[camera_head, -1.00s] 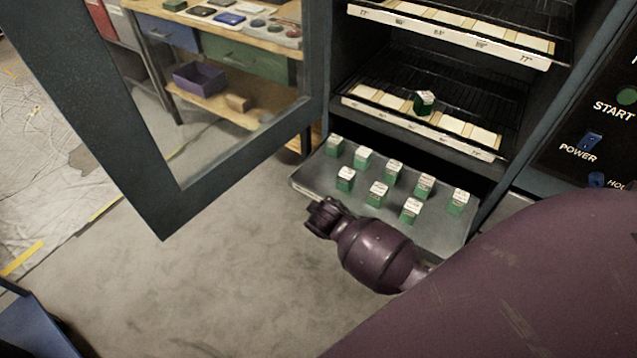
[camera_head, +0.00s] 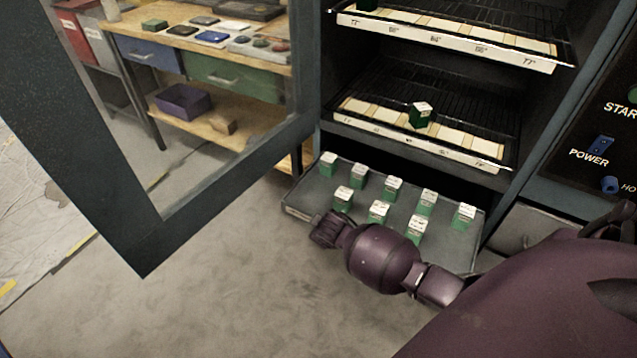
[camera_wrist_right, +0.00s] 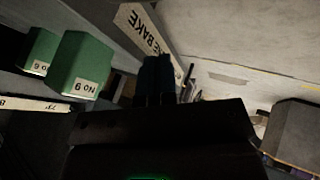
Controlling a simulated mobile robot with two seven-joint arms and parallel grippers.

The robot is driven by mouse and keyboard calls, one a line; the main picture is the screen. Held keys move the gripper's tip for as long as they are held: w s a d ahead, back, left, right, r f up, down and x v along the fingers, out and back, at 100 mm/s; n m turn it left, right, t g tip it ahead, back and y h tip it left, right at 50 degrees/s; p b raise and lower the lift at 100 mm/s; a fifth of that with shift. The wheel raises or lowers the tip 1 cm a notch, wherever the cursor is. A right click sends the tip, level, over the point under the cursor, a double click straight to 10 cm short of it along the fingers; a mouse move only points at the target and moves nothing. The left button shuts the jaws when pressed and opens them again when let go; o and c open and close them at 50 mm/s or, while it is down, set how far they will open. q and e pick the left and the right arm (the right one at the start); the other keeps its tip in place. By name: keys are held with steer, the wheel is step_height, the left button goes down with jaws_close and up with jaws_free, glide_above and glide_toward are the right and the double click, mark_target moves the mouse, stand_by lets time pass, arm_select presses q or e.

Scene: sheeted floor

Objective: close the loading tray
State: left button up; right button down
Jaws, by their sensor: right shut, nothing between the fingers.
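The loading tray (camera_head: 311,198) is a grey shallow tray sticking out at the bottom of the open cabinet. Several green boxes with white tops stand upright on it, one of them at the front left (camera_head: 343,199). My right gripper (camera_head: 322,232) is shut and empty at the tray's front edge, left of its middle. I cannot tell if it touches. My left gripper is not in view.
Above the tray are wire racks with label strips (camera_head: 420,143); one green box (camera_head: 420,115) stands on the lower rack. The framed cabinet door (camera_head: 120,215) hangs open at left. A control panel (camera_head: 590,150) is at right. The floor (camera_head: 250,290) before the tray is clear.

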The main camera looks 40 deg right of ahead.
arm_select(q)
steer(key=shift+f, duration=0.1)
arm_select(e)
steer(key=shift+w+d, duration=0.1)
steer(key=shift+d, duration=0.15)
